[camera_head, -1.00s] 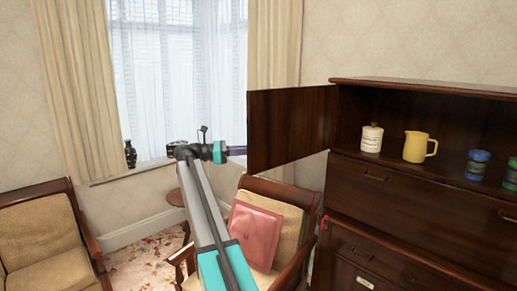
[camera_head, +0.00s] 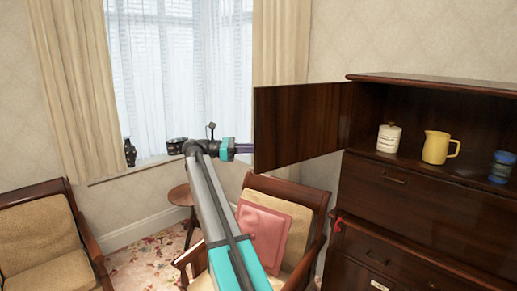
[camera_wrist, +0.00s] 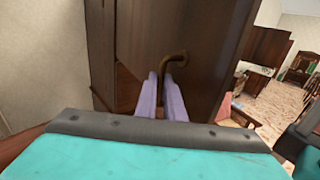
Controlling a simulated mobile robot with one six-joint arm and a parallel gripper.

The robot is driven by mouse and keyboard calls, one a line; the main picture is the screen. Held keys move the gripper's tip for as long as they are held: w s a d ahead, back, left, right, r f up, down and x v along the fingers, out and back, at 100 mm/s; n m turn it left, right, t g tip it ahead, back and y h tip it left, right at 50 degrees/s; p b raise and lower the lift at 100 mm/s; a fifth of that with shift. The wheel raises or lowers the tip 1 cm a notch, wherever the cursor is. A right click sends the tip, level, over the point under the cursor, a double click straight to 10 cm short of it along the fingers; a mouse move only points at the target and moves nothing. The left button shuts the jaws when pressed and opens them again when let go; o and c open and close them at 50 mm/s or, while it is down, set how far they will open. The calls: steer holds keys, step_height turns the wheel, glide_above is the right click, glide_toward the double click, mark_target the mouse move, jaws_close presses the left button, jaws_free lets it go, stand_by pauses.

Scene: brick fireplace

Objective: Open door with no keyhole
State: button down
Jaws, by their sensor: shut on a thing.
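The dark wooden cabinet door (camera_head: 298,128) stands wide open, swung out to the left of the cabinet (camera_head: 425,213). The open compartment behind it shows a white lidded canister (camera_head: 389,138), a yellow jug (camera_head: 437,147) and blue jars (camera_head: 502,166). My gripper (camera_head: 247,149) is at the door's free left edge. In the wrist view, the purple fingers of my gripper (camera_wrist: 167,96) are close together at a curved brass handle (camera_wrist: 172,65) on the door (camera_wrist: 190,45). They are shut on the handle; their exact contact is partly hidden.
A wooden armchair (camera_head: 297,197) with a pink cushion (camera_head: 263,232) stands below the door, beside the cabinet. A second armchair (camera_head: 40,225) is at the left. A small round table (camera_head: 180,195) stands near the curtained window. Patterned carpet (camera_head: 150,262) shows between the chairs.

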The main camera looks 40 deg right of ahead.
steer(key=shift+s+d+f, duration=0.1)
steer(key=shift+d+f, duration=0.05)
steer(key=shift+d, duration=0.2)
steer(key=c, duration=2)
jaws_free()
steer(key=shift+d, duration=0.1)
steer(key=shift+c, duration=0.2)
steer(key=shift+o, duration=0.9)
steer(key=shift+d+f, duration=0.1)
steer(key=shift+d, duration=0.2)
steer(key=shift+a, duration=0.4)
